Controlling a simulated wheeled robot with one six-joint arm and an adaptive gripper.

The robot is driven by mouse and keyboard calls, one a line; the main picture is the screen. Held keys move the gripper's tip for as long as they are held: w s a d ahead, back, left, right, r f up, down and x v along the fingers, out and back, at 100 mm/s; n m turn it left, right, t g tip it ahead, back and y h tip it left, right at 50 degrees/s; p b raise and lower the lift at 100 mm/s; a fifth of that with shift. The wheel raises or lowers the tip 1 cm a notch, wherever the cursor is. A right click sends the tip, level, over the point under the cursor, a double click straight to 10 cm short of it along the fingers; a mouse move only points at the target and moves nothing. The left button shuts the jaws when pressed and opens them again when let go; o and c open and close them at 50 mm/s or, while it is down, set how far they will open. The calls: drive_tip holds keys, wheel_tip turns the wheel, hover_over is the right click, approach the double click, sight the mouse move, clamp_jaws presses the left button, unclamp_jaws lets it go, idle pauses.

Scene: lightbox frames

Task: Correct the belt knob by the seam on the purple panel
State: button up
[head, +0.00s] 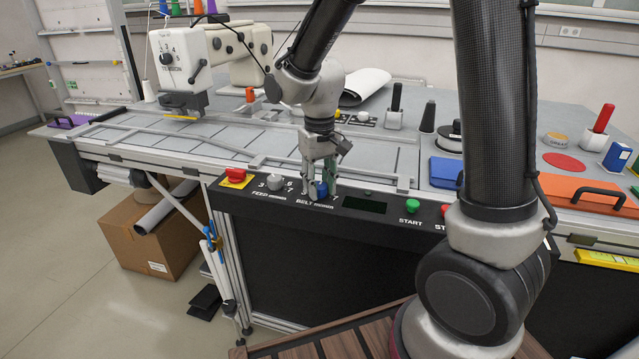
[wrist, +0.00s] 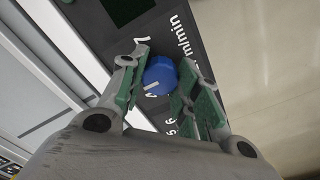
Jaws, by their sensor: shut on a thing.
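The belt knob (head: 321,189) is a round blue knob on a black sloped control panel (head: 386,224), beside the lettering BELT. It also shows in the wrist view (wrist: 160,74), with a short white pointer line on its face toward the lower left. Scale digits and "m/min" are printed around it, partly hidden by the fingers. My gripper (head: 318,182) points down at the panel and is shut on the blue knob, its green-padded fingers (wrist: 165,60) on either side. The panel looks black, not purple; I cannot make out which seam is meant.
A grey feed knob (head: 275,182) and a red button on a yellow base (head: 234,177) sit left of the belt knob. A dark display (head: 364,205) and a green start button (head: 416,209) sit to its right. The sewing machine (head: 200,55) stands at the back left.

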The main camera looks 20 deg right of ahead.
sight(319, 185)
drive_tip(key=o, duration=1.1)
drive_tip(key=shift+c, duration=0.2)
wheel_tip(319, 185, up, 12)
